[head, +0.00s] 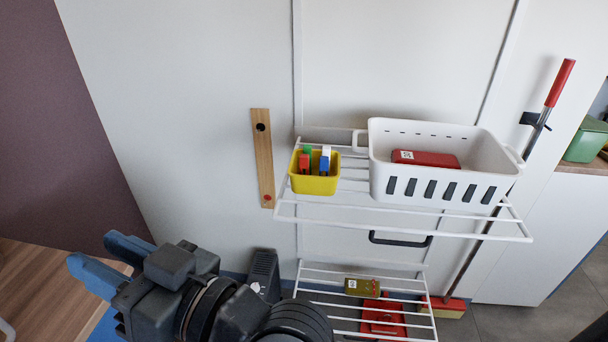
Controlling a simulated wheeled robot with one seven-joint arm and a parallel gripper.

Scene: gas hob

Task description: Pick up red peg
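A small yellow bin (315,185) stands at the left end of the upper wire shelf. The red peg (304,164) stands upright in it, at the left front. A green peg (307,152) is behind it, and a blue peg (325,165) and a white peg (326,151) are to its right. The lower ends of the pegs are hidden by the bin wall. My gripper (97,254), with blue fingers, is at the lower left, well away from the bin. Its fingers are apart with nothing visible between them.
A white basket (440,140) holding a red box (425,158) stands right of the bin. A wooden strip (262,150) is on the wall to the left. A red-handled pole (560,85) leans at right.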

